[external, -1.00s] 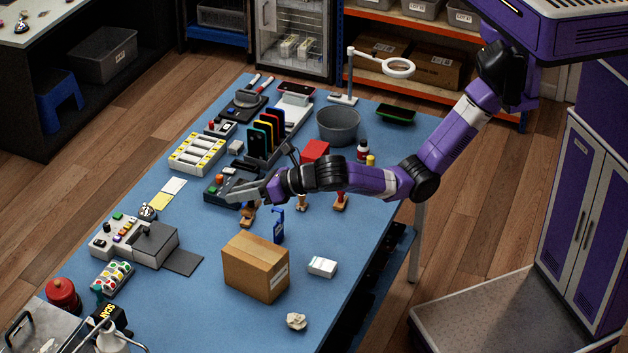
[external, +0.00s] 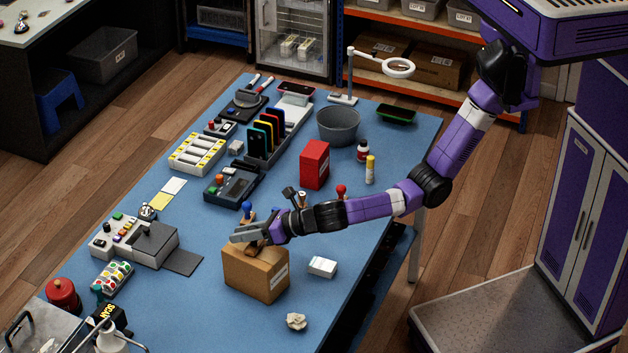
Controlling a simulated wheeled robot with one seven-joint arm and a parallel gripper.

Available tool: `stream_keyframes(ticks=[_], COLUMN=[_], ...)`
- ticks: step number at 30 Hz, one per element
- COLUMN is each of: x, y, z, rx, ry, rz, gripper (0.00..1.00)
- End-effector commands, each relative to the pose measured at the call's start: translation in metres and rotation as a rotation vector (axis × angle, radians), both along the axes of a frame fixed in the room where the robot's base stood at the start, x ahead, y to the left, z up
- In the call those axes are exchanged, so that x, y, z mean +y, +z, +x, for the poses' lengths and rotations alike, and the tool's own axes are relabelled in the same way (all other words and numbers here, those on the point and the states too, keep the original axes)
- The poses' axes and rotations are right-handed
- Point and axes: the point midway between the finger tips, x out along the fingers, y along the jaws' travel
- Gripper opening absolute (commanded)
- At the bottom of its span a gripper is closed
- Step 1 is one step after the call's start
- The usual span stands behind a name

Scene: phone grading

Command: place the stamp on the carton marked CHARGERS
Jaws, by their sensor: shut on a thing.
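The cardboard carton (external: 256,276) stands on the blue table with a white label on its right face; the print is too small to read. My gripper (external: 245,238) is over the carton's top, shut on a stamp (external: 256,247) with a brown wooden part showing below the fingers. The stamp is at the carton's top; I cannot tell whether it touches. Its handle is mostly hidden by my gripper. Other stamps stand behind the carton: one with a blue knob (external: 247,207) and one with a red knob (external: 341,191), partly hidden by my arm.
A small white box (external: 322,267) and a crumpled paper ball (external: 296,321) lie right and in front of the carton. A red box (external: 314,164), a grey bin (external: 338,125) and a phone rack (external: 265,137) stand farther back. The table left of the carton is clear near it.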

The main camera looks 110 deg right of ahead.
Motion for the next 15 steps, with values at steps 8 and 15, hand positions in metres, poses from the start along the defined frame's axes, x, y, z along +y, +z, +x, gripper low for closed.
stream_keyframes(ticks=[8, 15], x=[-0.0001, -0.0001], y=[-0.0026, -0.0019], z=[0.0001, 0.0001], rx=[0.000, 0.000], ry=[0.000, 0.000], rz=[0.001, 0.001], gripper=[0.00, 0.48])
